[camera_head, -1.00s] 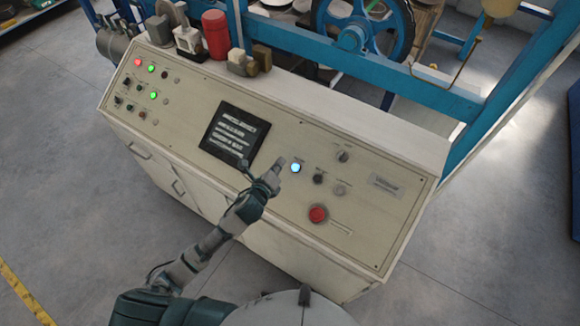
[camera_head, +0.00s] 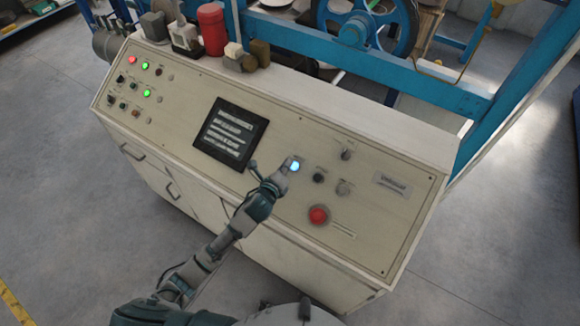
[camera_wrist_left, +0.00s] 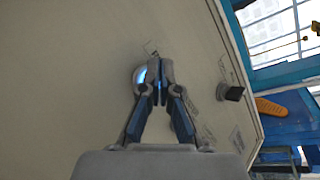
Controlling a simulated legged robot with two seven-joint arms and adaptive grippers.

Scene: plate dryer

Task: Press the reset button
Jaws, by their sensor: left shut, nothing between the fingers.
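A blue-lit round button (camera_head: 294,167), which I take for the reset button though its label is too small to read, sits on the sloping cream control panel, right of the dark screen. My left gripper (camera_head: 287,164) is shut and empty, its fingertips right at the button's left edge. In the left wrist view the closed fingertips (camera_wrist_left: 160,68) partly cover the glowing button (camera_wrist_left: 140,76), which shows just left of them. I cannot tell whether they touch it. My right gripper is not in view.
A red mushroom button (camera_head: 318,215) is below right of the blue one. Dark knobs (camera_head: 318,178) lie close to its right. The screen (camera_head: 230,134) is to the left. Blue machine framing (camera_head: 400,80) stands behind the console.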

